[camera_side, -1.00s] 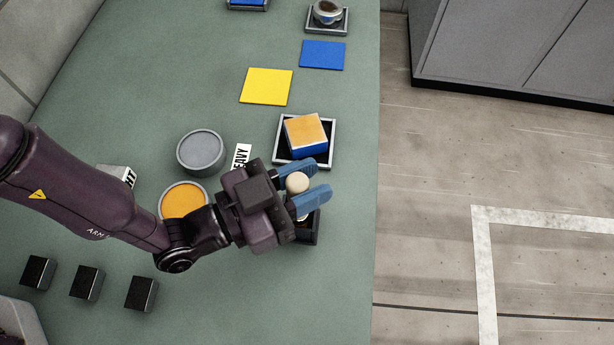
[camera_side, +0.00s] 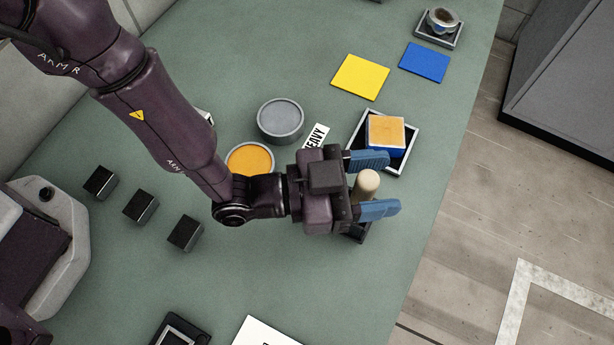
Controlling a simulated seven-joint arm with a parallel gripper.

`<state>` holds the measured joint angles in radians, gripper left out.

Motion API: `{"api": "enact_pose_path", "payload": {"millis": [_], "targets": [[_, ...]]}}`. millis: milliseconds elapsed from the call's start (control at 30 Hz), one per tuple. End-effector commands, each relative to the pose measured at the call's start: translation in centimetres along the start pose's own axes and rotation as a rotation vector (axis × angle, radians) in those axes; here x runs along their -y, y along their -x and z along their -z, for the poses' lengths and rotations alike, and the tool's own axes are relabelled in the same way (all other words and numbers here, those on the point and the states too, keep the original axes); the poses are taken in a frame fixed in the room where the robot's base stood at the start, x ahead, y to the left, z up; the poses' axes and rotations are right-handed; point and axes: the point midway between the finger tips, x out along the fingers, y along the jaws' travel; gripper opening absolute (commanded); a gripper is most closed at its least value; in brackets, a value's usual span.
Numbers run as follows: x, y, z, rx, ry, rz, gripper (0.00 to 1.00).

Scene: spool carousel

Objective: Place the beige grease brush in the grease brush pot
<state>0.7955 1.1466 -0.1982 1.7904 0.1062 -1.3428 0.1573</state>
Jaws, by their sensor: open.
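The beige grease brush (camera_side: 367,185) shows as a rounded pale handle between the two blue fingers of my gripper (camera_side: 376,186). The fingers are open, one on each side of the handle, with visible gaps. A dark square holder (camera_side: 357,233), which looks like the grease brush pot, shows in part beneath the lower finger. The handle appears to stand up from this holder, but its lower end and the holder's opening are hidden by my gripper.
A black tray with a grey rim (camera_side: 410,138) holds an orange-topped blue block (camera_side: 386,134) just beyond the fingers. A grey round container (camera_side: 281,120) and an orange-filled one (camera_side: 250,158) stand left. Several black blocks (camera_side: 140,207) lie farther left. Yellow (camera_side: 360,77) and blue (camera_side: 424,62) squares lie behind.

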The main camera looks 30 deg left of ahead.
Motion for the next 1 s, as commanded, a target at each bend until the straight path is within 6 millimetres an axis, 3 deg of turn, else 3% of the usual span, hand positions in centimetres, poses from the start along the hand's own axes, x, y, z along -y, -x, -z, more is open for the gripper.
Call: {"api": "enact_pose_path", "payload": {"millis": [167, 600, 800, 1000], "targets": [[0.0, 1.6, 0.1, 0.004, 0.0, 0.0, 0.54], [0.0, 10.3, 0.1, 0.003, 0.001, 0.0, 0.54], [0.0, 11.9, 0.2, 0.001, 0.001, 0.0, 0.54], [0.0, 12.1, 0.2, 0.0, 0.0, 0.0, 0.54]]}}
